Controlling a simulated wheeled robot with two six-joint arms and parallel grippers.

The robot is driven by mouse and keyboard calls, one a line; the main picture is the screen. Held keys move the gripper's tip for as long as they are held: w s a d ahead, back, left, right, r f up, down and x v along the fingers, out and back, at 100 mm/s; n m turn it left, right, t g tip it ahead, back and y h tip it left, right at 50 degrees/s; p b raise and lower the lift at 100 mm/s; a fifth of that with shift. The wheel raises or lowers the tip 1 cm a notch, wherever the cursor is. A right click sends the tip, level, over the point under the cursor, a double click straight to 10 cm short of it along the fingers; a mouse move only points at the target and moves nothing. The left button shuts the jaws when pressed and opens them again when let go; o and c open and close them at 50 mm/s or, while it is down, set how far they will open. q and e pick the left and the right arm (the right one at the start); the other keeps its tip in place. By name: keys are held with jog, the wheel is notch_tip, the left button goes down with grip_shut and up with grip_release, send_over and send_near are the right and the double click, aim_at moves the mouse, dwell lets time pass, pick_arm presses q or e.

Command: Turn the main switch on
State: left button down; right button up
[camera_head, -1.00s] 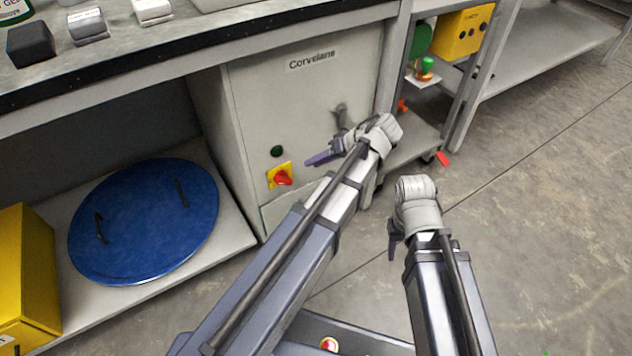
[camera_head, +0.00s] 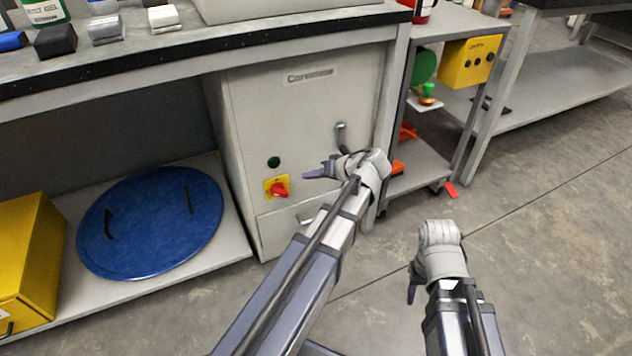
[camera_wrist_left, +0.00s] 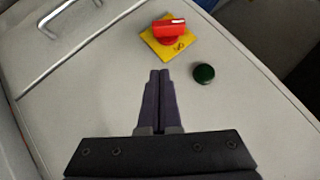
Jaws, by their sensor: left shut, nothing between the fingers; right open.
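The main switch (camera_head: 279,189) is a red rotary knob on a yellow plate, low on the front of the pale grey cabinet (camera_head: 300,110). In the left wrist view the red knob (camera_wrist_left: 168,29) lies beyond my fingertips, with its yellow plate (camera_wrist_left: 181,46) around it. My left gripper (camera_head: 308,174) is shut and empty, to the right of the switch and apart from it; in the left wrist view its closed fingers (camera_wrist_left: 160,76) point toward the switch. My right gripper (camera_head: 412,290) is open, low at the right over the floor, far from the cabinet; its fingers are partly hidden.
A dark green button (camera_head: 274,162) sits just above the switch; it also shows in the left wrist view (camera_wrist_left: 204,73). A metal handle (camera_head: 341,135) stands out from the cabinet front. A blue round lid (camera_head: 150,225) lies on the lower shelf at left.

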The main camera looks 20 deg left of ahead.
aim_at(284, 188)
pick_arm(q)
jog(key=b+x, duration=0.2)
jog(key=x, duration=0.4)
jog(key=shift+d+f+b, duration=0.1)
jog(key=shift+f+b, duration=0.1)
jog(key=shift+b, duration=0.2)
jog(key=shift+s+f+b, duration=0.4)
jog(key=shift+f+b, duration=0.05)
jog(key=shift+s+a+f+b, duration=0.55)
jog(key=shift+a+f+b, duration=0.05)
jog(key=shift+f+b, duration=0.2)
jog(key=shift+w+d+f+b, duration=0.2)
jog(key=shift+f+b, duration=0.45)
jog(key=shift+s+a+f+b, duration=0.1)
jog(key=shift+f+b, duration=1.1)
jog(key=shift+r, duration=0.1)
dwell(0.8)
